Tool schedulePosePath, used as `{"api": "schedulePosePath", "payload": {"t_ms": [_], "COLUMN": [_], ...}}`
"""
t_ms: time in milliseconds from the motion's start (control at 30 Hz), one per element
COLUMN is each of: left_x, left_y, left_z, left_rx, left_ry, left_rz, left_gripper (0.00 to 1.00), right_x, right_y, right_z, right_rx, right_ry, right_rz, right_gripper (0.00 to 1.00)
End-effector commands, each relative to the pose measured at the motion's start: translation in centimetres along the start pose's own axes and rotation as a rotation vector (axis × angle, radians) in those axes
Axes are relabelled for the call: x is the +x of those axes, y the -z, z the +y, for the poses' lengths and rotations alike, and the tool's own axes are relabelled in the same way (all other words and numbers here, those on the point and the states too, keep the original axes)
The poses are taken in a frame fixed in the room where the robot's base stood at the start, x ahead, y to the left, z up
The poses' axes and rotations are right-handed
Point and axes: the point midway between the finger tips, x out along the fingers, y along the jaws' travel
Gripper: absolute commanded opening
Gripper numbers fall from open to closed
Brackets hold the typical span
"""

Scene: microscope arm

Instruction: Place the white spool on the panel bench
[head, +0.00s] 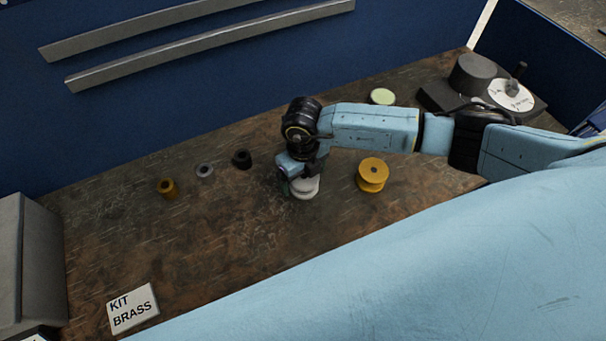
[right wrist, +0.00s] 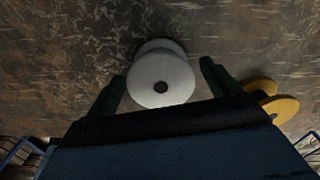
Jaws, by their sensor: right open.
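The white spool (head: 305,188) stands on the brown worktop, partly hidden behind my right gripper in the head view. In the right wrist view the white spool (right wrist: 161,76) shows its round top with a dark centre hole. My right gripper (right wrist: 163,78) is open, with one dark green finger on each side of the spool and visible space between finger and spool. In the head view my right gripper (head: 299,184) is low, right over the spool. I cannot tell which surface is the panel bench. My left gripper is not in view.
A yellow spool (head: 372,174) stands right of the gripper. Small brass (head: 167,188), grey (head: 205,170) and black (head: 242,159) pieces stand to the left. A "KIT BRASS" card (head: 132,308) lies at front left. A dark device (head: 474,76) stands at back right. The left-middle worktop (head: 200,235) is clear.

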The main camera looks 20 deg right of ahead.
Motion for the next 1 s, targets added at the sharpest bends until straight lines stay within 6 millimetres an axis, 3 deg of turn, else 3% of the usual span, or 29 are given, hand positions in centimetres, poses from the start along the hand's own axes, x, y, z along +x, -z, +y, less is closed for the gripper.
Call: {"api": "schedulePosePath", "payload": {"t_ms": [500,700,1000], "left_x": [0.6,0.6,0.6], "left_y": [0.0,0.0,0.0], "left_z": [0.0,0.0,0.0], "left_rx": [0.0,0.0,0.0], "left_ry": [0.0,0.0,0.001], "left_rz": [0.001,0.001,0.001], "left_gripper": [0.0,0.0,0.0], "right_x": [-10.1,-11.6,-11.7], "right_y": [-0.1,0.0,0.0], "right_z": [0.0,-0.1,0.0], "right_rx": [0.0,0.0,0.0], "right_ry": [0.0,0.0,0.0], "right_rz": [-0.005,-0.002,-0.002], "right_gripper": [0.88,0.88,0.88]}}
